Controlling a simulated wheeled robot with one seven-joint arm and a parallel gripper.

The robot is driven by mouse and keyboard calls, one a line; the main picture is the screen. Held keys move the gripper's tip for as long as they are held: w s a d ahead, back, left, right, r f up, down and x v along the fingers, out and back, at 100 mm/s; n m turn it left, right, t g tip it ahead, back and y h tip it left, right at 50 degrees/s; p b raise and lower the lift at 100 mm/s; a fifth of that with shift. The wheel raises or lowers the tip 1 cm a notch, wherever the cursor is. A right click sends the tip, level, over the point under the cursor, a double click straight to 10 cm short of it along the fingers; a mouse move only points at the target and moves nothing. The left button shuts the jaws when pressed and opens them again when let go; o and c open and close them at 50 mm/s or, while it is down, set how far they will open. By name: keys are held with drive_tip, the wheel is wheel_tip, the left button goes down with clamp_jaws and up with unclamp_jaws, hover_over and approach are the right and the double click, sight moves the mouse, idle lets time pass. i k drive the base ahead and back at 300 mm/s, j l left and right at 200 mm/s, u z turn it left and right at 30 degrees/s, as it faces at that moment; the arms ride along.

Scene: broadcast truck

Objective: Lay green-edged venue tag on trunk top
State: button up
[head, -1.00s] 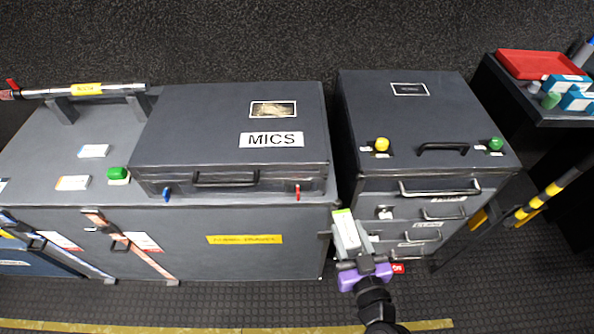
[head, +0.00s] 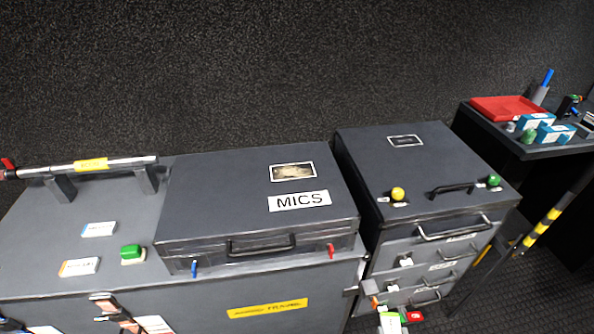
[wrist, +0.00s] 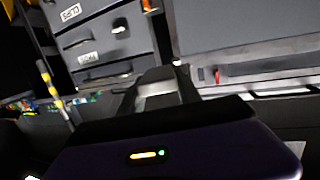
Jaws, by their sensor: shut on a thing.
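The green-edged venue tag (head: 390,323) shows at the bottom edge of the head view, white with a bright green edge, in front of the drawer cabinet and cut off by the frame. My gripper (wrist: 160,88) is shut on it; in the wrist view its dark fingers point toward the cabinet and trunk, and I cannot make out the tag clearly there. The grey trunk (head: 40,210) stands at left with a yellow label on its front.
A dark MICS case (head: 245,180) covers the trunk top's right part. A pole (head: 90,166) rests on brackets at the back. The drawer cabinet (head: 420,165) stands right of the trunk. A side table with a red tray (head: 508,108) is farther right. Bare trunk top lies around the tags.

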sight(35, 265)
drive_tip(key=k+j, duration=0.1)
drive_tip(key=j, duration=0.8)
drive_tip(key=k+j, duration=0.15)
drive_tip(key=j, duration=0.3)
drive_tip(key=k+j, duration=0.1)
drive_tip(key=j, duration=0.35)
drive_tip(key=k+j, duration=0.1)
drive_tip(key=j, duration=0.4)
